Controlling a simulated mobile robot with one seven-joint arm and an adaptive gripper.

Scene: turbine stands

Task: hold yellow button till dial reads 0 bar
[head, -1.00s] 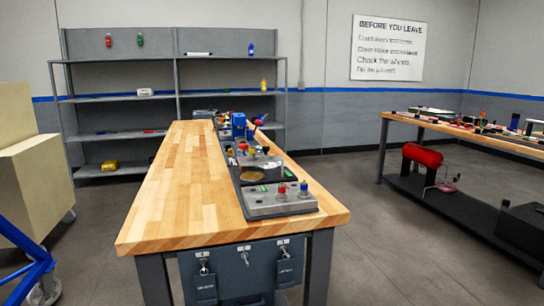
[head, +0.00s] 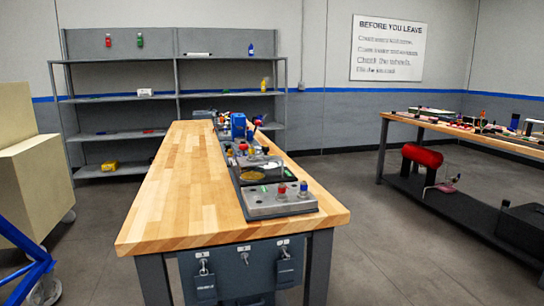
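I cannot make out a yellow button or a dial for certain; things at this distance are too small to read. On the wooden workbench (head: 180,190) in the middle of the head view stands a row of devices along its right side. The nearest is a grey metal plate (head: 262,206) with a red knob (head: 282,189) and a blue knob (head: 304,187). Behind it is a unit with a round tan patch (head: 252,176). Farther back is a blue device (head: 238,124) among small red and yellow parts. My gripper is not in view.
A grey shelf rack (head: 120,104) stands at the back wall. A second bench (head: 440,123) on the right holds small items, with a red tank (head: 422,154) below. Beige boxes (head: 38,185) are at the left. Floor between the benches is clear.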

